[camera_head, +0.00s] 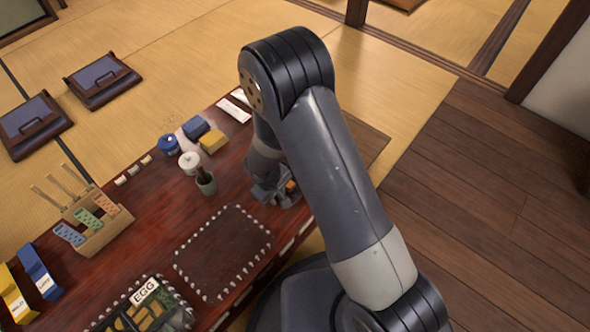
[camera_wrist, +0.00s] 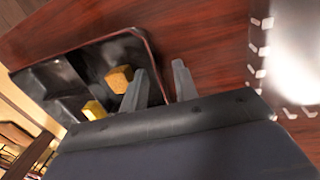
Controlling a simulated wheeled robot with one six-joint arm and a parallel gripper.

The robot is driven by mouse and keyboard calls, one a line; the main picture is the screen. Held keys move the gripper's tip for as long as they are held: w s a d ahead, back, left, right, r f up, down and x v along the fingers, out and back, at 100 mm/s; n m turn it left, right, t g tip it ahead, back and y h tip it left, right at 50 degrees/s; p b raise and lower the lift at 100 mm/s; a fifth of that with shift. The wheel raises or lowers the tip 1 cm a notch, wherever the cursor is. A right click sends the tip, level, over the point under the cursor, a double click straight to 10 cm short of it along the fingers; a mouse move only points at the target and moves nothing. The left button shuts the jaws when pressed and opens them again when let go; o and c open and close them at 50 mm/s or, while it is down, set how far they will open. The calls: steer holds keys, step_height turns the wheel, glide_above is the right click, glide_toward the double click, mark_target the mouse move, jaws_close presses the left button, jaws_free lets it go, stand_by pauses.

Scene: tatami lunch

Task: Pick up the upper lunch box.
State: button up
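A black lunch box (camera_wrist: 70,66) with compartments lies on the red-brown table in the wrist view. It holds two yellow blocks (camera_wrist: 119,78). My gripper (camera_wrist: 160,70) straddles its near right rim, with one finger over the inside and one outside. The fingers are apart, and whether either touches the wall I cannot tell. In the head view my gripper (camera_head: 273,190) is low at the table's right part, and my arm hides most of this box. Another filled lunch box (camera_head: 178,315) with an EGG label (camera_head: 144,291) stands at the bottom.
A dark stitched mat (camera_head: 222,250) lies bare between the boxes. A cup (camera_head: 206,184), a white-topped item (camera_head: 189,161), and blue and yellow blocks (camera_head: 212,141) stand left of my arm. A wooden holder (camera_head: 97,232) stands further left.

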steer(key=shift+f, duration=0.15)
jaws_close()
stand_by(0.4)
